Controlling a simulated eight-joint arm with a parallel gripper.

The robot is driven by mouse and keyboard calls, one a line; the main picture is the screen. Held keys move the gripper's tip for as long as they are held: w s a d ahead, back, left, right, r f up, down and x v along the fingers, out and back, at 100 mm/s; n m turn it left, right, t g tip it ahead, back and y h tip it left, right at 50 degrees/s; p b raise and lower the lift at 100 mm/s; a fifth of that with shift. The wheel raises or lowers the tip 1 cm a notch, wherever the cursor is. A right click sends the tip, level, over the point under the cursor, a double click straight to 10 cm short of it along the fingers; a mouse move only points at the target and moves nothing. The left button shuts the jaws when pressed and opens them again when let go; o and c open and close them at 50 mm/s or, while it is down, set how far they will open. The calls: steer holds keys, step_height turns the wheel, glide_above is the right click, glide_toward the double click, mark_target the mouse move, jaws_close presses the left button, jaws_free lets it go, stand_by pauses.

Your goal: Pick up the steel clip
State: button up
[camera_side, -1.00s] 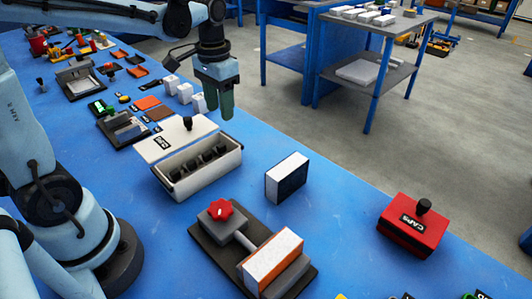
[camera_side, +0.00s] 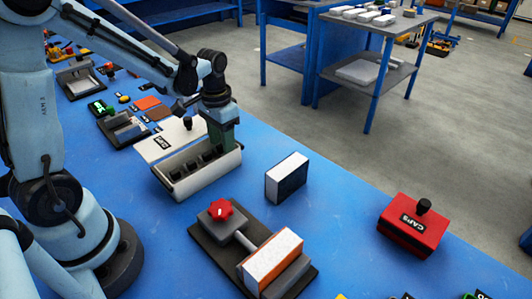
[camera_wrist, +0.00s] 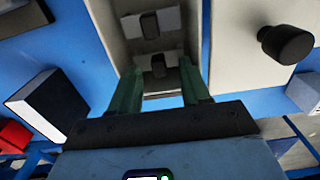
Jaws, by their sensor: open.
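The pale open box (camera_side: 205,181) on the blue bench holds a row of small dark clips (camera_side: 177,170), which I take to be the steel clips. My gripper (camera_side: 222,143) points down into the far right end of the box, and its green fingers partly hide the clip there. In the wrist view, my open gripper (camera_wrist: 158,85) has its fingers apart on either side of a dark clip (camera_wrist: 158,66), with a visible gap. Another clip (camera_wrist: 149,26) sits further along the box. Whether the fingers touch any clip is hidden.
The box's pale lid (camera_side: 158,146) with a black knob lies beside it. A white-and-dark block (camera_side: 287,178) stands to the right of the box. A fixture with a red knob (camera_side: 221,209) is in front, and a red CAPS box (camera_side: 409,226) is at right.

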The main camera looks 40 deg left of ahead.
steer(key=shift+f, duration=0.25)
steer(key=shift+c, duration=0.3)
jaws_close()
steer(key=shift+r, duration=0.1)
